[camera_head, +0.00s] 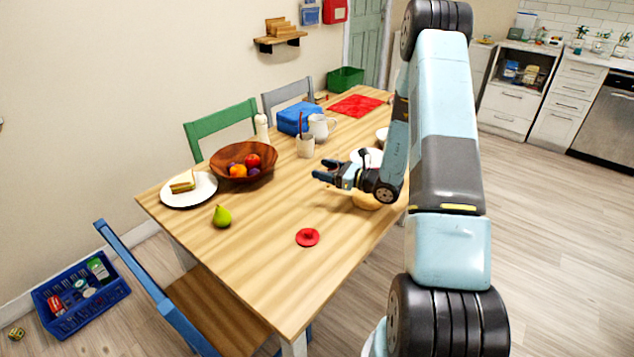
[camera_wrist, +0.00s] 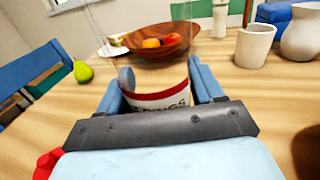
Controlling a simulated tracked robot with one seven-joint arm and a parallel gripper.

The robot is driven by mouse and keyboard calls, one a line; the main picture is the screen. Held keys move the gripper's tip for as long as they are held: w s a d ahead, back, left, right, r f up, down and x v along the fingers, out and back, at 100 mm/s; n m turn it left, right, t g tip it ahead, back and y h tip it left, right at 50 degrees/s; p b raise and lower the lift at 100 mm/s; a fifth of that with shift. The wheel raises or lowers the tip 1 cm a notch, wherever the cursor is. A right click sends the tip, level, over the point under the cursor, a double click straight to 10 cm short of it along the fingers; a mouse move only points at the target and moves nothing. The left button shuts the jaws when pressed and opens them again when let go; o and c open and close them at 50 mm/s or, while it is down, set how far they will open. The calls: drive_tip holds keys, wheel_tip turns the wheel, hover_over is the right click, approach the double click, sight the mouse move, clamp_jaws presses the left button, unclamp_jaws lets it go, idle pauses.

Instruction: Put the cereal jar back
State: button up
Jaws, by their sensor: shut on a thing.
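The cereal jar (camera_wrist: 160,98) is a clear vessel with a white label edged in red. In the wrist view it stands between the two blue fingers of my gripper (camera_wrist: 164,88), which is shut on it. In the head view my gripper (camera_head: 332,177) is over the middle of the table, pointing left; the clear jar is hard to make out there. I cannot tell whether the jar's base touches the table. A red round lid (camera_head: 307,237) with a knob lies on the table, nearer than my gripper.
The wooden table (camera_head: 235,265) holds a fruit bowl (camera_head: 231,172), a sandwich plate (camera_head: 177,199), a pear (camera_head: 221,217), a cup (camera_head: 305,147), a jug (camera_head: 321,126) and a blue box (camera_head: 295,119). A wall shelf (camera_head: 279,42) hangs behind. Bare wood surrounds the lid.

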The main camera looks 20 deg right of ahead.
drive_tip(key=shift+w+a+f, duration=0.25)
drive_tip(key=shift+a+f, duration=0.05)
drive_tip(key=shift+f, duration=0.15)
drive_tip(key=shift+w+a+f, duration=0.25)
drive_tip(key=shift+a+f, duration=0.05)
drive_tip(key=shift+f, duration=1.7)
drive_tip(key=o, duration=1.5)
drive_tip(key=shift+f, duration=0.1)
